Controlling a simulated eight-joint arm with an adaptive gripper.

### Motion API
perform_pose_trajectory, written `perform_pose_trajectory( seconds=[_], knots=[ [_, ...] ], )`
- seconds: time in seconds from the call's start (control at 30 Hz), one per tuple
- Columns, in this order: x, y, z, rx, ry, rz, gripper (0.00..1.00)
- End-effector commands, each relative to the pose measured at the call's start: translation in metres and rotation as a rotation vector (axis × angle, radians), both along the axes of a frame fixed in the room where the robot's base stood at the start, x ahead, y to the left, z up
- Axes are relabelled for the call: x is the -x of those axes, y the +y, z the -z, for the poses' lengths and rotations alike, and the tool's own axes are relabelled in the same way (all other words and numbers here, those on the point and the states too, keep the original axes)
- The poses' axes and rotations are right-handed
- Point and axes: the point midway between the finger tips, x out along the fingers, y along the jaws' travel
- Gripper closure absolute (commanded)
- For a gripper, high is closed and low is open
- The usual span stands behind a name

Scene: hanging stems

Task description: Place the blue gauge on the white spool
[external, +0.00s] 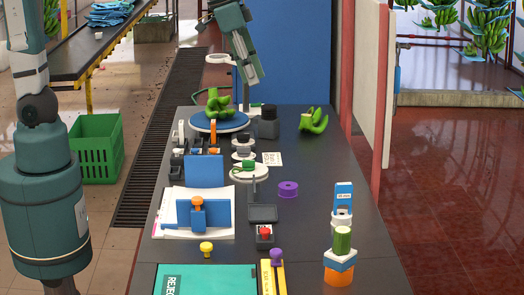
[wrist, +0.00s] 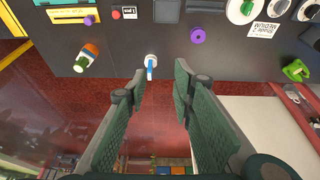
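A blue upright piece with a pale label, which looks like the blue gauge (external: 344,196), stands at the right of the dark table. Directly under it is a white round piece, which looks like the white spool (external: 341,219); the gauge appears upright on it, though the exact contact is too small to tell. In the wrist view the gauge (wrist: 149,72) shows as a narrow blue shape below the white spool (wrist: 151,58). My gripper (wrist: 160,72) is open and empty, its fingers apart. In the external view my gripper (external: 250,78) is raised over the table's far end, away from the gauge.
A stack with a green cylinder (external: 342,240) and an orange base (external: 338,275) stands in front of the gauge. A purple ring (external: 288,189) lies left of it. Bananas (external: 314,121) lie at the far right. Bare table lies between the bananas and gauge.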

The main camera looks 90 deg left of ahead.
Motion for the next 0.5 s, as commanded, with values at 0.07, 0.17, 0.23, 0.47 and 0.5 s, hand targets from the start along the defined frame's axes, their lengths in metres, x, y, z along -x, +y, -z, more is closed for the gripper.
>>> perform_pose_trajectory(
  seconds=[0.07,0.17,0.23,0.47,0.5],
  knots=[
    [0.016,0.002,-0.003,0.000,-0.016,0.000,0.75],
    [0.034,0.004,-0.006,0.000,-0.036,0.000,0.75],
    [0.046,0.006,-0.007,0.000,-0.051,0.000,0.75],
    [0.085,0.010,-0.009,-0.001,-0.097,-0.001,0.75],
    [0.092,0.011,-0.008,-0.001,-0.105,-0.001,0.75]
  ],
)
